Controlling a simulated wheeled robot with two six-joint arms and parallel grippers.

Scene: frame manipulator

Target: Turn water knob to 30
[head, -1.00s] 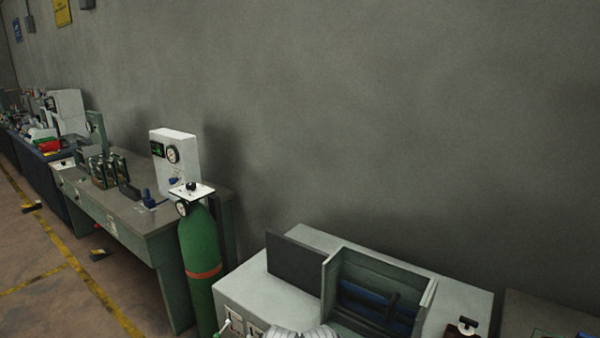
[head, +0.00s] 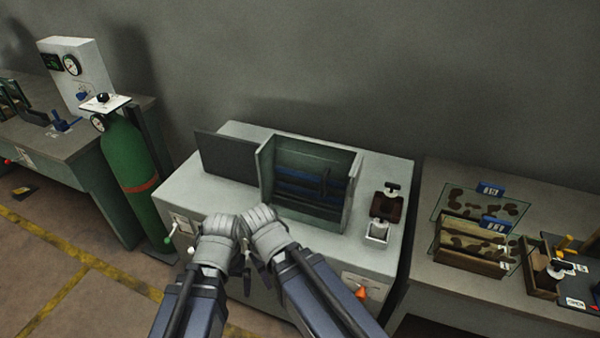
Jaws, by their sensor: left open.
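I cannot tell which control is the water knob, and no scale reading 30 is legible. A grey-white machine (head: 225,200) stands in the middle, with a lever with a green handle (head: 168,239) at its front left and an orange knob (head: 361,293) at its front right. My left gripper (head: 224,222) and right gripper (head: 258,216) are side by side before its front edge, hiding part of the front. The left is open with nothing seen in it; the right's jaws cannot be made out.
A green gas cylinder (head: 124,152) with a black top knob (head: 102,97) stands at left, beside a bench with a white gauge box (head: 83,80). The machine has an open bay (head: 350,190). A right-hand table (head: 445,283) holds boxes and camouflage-patterned pieces. Floor is free at lower left.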

